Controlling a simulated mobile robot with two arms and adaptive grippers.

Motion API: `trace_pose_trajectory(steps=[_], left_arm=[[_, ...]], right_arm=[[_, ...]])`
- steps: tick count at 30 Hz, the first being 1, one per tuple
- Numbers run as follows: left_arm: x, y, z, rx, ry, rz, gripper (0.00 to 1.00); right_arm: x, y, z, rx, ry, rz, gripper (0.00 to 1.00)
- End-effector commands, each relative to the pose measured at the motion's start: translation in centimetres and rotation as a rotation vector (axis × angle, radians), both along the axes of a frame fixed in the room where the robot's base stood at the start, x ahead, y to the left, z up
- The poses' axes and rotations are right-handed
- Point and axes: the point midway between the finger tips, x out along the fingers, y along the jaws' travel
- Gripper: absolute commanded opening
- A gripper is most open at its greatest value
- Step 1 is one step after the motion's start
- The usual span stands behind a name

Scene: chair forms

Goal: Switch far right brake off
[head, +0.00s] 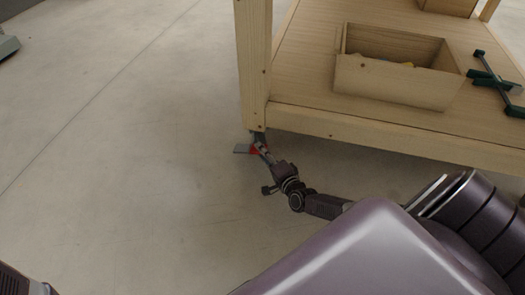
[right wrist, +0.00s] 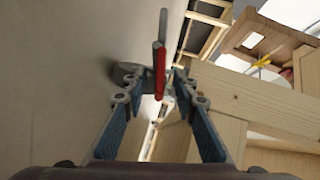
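The caster brake at the foot of the wooden workbench leg shows as a red tab (head: 254,149) beside a grey plate (head: 242,149) in the head view. In the right wrist view the red lever (right wrist: 160,72) stands upright, with a grey bar next to it. My right gripper (head: 262,147) reaches down to the caster and partly hides it. In the right wrist view its blue-padded fingers (right wrist: 153,88) are apart, with the red lever near and between their tips. I cannot tell if they touch. Of my left arm only a dark part shows at the bottom left corner.
The wooden workbench (head: 345,125) stands above the caster, its leg (head: 254,60) right by my right gripper. On its lower shelf are an open wooden box (head: 395,85) and a green clamp (head: 490,80).

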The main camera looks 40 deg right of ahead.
Motion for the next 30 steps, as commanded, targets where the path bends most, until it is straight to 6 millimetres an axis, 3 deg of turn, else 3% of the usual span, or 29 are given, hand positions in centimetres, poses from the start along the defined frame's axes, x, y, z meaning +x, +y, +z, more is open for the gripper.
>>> trace_pose_trajectory(steps=[8, 21, 30], left_arm=[[-0.2, 0.0, 0.1, 0.0, -0.007, 0.0, 0.4], [-0.2, 0.0, 0.0, 0.0, -0.004, 0.0, 0.4], [-0.1, 0.0, 0.0, 0.0, -0.004, 0.0, 0.4]], right_arm=[[-1.6, 0.2, 0.1, 0.002, 0.002, 0.001, 0.26], [-9.2, 0.9, 1.6, 0.0, 0.003, 0.0, 0.26], [-11.7, 1.1, 2.2, 0.0, 0.0, 0.001, 0.26]])
